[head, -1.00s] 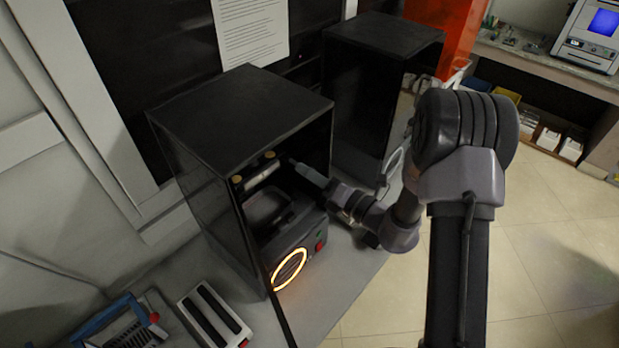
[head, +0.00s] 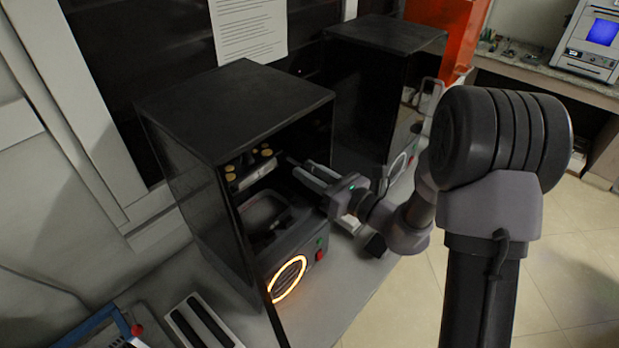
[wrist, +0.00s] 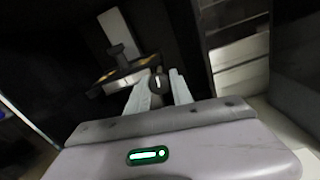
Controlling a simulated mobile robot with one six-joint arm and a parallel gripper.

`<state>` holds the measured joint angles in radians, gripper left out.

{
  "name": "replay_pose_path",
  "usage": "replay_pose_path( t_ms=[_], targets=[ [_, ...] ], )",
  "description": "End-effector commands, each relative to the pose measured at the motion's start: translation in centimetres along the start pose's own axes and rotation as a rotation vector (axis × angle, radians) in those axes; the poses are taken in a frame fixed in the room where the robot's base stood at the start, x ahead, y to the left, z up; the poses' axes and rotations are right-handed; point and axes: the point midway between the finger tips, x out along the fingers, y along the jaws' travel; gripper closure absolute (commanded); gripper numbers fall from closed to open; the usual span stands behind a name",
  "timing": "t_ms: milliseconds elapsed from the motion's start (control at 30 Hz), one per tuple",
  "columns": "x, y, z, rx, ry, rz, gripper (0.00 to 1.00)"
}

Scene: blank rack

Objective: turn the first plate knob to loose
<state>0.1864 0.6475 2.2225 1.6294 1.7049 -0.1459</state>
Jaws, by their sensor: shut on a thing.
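The first black box (head: 225,105) stands open-fronted at the centre left of the head view, and my gripper (head: 299,167) reaches into its right side. In the wrist view a small round dark knob (wrist: 158,84) with a pale mark sits between the two fingertips of my gripper (wrist: 159,88). The gripper is shut on this knob. Beside it in the wrist view is a dark plate (wrist: 125,74) with yellowish parts and a T-shaped handle (wrist: 120,54). In the head view the knob cannot be made out clearly at the fingertips.
Inside the box are brass-coloured knobs (head: 266,151) and a tray (head: 265,211). A glowing orange ring (head: 287,279) and a red button (head: 320,255) are on its lower front. A second black box (head: 385,40) stands behind. A slotted white block (head: 205,325) lies in front.

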Motion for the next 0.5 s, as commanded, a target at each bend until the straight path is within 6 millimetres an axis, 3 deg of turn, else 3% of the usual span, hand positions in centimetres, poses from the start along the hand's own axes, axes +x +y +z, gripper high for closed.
replay_pose_path(
  t_ms=[500],
  targets=[
    [-0.02, 0.00, -0.09, -0.087, 0.003, 0.001, 1.00]
  ],
)
